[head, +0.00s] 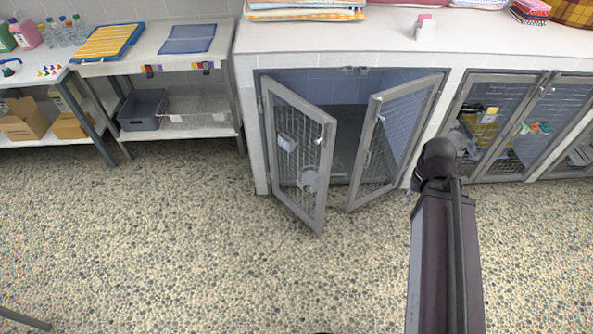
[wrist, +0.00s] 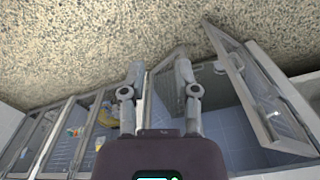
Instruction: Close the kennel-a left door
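The kennel at the left end of the row, taken as kennel-a, has both mesh doors standing open. Its left door (head: 325,170) is swung out over the floor, with a small latch on its free edge. Its right door (head: 375,110) is also ajar. In the wrist view, where the scene is inverted, the left door (wrist: 262,95) is at right. My gripper (wrist: 158,72) is open, fingers apart, with the right door (wrist: 168,62) showing between and beyond them; contact cannot be told. In the head view my arm hides most of the gripper, right of the right door.
Neighbouring kennels (head: 483,150) to the right have shut mesh doors with items behind them. A counter (head: 330,38) with folded towels (head: 305,12) runs above. A shelf table (head: 225,75) with trays stands left. The pebbled floor (head: 200,240) before the doors is clear.

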